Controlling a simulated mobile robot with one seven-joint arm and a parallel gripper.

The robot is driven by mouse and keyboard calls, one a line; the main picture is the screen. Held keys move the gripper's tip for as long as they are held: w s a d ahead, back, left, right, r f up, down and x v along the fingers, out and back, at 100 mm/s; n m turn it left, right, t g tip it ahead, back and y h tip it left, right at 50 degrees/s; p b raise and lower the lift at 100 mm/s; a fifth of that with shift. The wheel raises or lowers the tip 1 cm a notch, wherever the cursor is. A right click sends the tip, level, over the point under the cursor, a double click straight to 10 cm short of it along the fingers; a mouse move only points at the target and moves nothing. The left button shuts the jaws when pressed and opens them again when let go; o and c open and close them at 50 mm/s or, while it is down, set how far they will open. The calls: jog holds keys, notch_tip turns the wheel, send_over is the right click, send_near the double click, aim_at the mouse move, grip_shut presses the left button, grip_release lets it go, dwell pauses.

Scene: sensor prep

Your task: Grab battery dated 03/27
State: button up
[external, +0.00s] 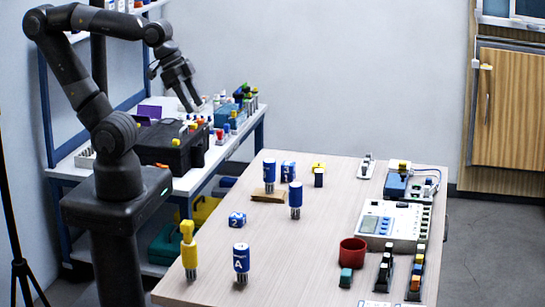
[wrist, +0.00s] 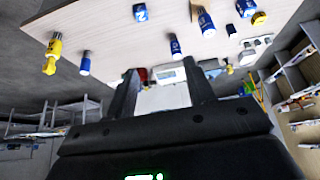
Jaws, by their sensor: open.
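Several blue-and-white cylinders that look like batteries stand on the wooden table: one at the back (external: 269,178) on a small wooden block, one near the middle (external: 295,200), and one at the front (external: 241,263) marked with an "A". No date on them is readable. Blue cylinders also show in the wrist view, at its top right (wrist: 205,22), centre (wrist: 175,46) and left (wrist: 85,63). My gripper (external: 191,104) is raised at the left, over the back bench and apart from the table. Its two fingers (wrist: 160,78) are spread and empty in the wrist view.
Two blue numbered cubes (external: 237,220) and a yellow tool (external: 188,249) share the table. A red cup (external: 352,252), a white device (external: 391,225) and small racks fill its right side. A black case (external: 172,149) and cluttered bench stand near my arm. The front centre is mostly clear.

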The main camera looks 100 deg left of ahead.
jog(key=w+a+f, duration=0.1)
jog(key=w+a, duration=0.2)
jog(key=w, duration=0.6)
jog(key=n+g, duration=0.1)
jog(key=n, duration=0.1)
send_near(318, 170)
jog(key=d, duration=0.1)
jog(key=shift+y, duration=0.3)
jog(key=x, duration=0.5)
jog(key=shift+w+f, duration=0.25)
jog(key=shift+w, duration=0.05)
jog(key=x, duration=0.4)
jog(key=shift+s+a, duration=0.2)
jog(key=shift+a, duration=0.1)
jog(key=shift+w+f, duration=0.25)
jog(key=shift+f, duration=0.3)
jog(key=c, duration=1.1)
